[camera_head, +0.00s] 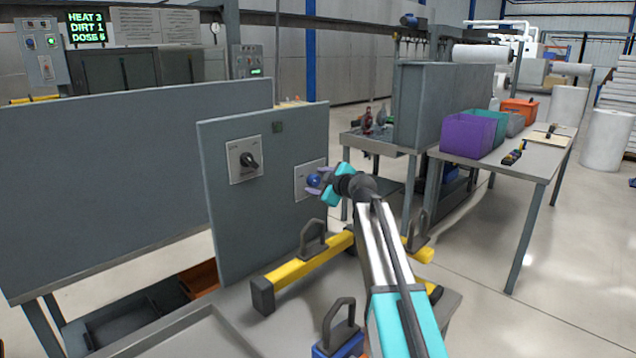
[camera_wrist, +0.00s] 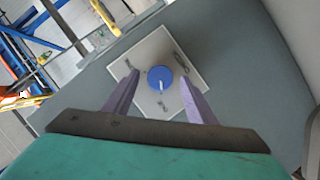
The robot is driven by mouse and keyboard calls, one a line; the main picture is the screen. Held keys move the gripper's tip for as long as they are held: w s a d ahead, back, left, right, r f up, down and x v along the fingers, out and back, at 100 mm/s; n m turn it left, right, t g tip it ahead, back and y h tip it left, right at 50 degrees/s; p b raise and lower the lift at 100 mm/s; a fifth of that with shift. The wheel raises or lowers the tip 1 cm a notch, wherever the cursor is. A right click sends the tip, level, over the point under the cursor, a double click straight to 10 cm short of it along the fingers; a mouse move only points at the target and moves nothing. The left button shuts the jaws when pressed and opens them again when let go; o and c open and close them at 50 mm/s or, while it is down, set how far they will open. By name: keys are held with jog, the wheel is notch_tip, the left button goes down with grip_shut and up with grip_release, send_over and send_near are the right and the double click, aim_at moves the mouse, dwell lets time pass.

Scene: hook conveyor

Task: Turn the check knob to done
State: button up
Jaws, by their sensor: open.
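A blue round knob (camera_wrist: 160,78) with a white pointer line sits on a light square plate (camera_wrist: 188,58) in the wrist view. Small marks surround it on the plate, too small to read. My gripper (camera_wrist: 160,92) is open, its two purple fingers on either side of the knob and apart from it. In the head view the blue knob (camera_head: 314,181) is partly hidden by my gripper (camera_head: 322,182) at the right side of the grey upright panel (camera_head: 225,225). A black knob (camera_head: 249,160) on a white plate is on the same panel to the left.
A second grey panel (camera_head: 120,170) stands at left. Purple bin (camera_head: 468,136) and orange bin (camera_head: 519,111) stand on a table at right. A screen (camera_head: 86,28) reads HEAT 3, DIRT 1, DOSE 5.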

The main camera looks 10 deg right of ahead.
jog(key=c, duration=1.1)
jog(key=shift+o, duration=0.2)
jog(key=shift+m, duration=0.4)
jog(key=shift+w+d+r+m+g+y+b, duration=0.15)
jog(key=shift+m+g+y+b, duration=0.35)
jog(key=shift+m+g, duration=0.55)
jog(key=m, duration=0.1)
jog(key=m+y, duration=0.1)
jog(key=m+g+y, duration=0.1)
jog(key=shift+w+d+m, duration=0.2)
jog(key=shift+d+m, duration=0.05)
jog(key=m+g+y, duration=0.1)
jog(key=m+y, duration=0.1)
jog(key=m, duration=0.1)
jog(key=shift+w+d+p, duration=0.1)
jog(key=shift+d+p, duration=0.05)
jog(key=shift+p, duration=0.25)
jog(key=m+y, duration=0.1)
jog(key=m+g, duration=0.1)
jog(key=shift+d+f+m+y, duration=0.1)
jog(key=shift+f+m+y, duration=0.15)
jog(key=shift+m+y, duration=0.15)
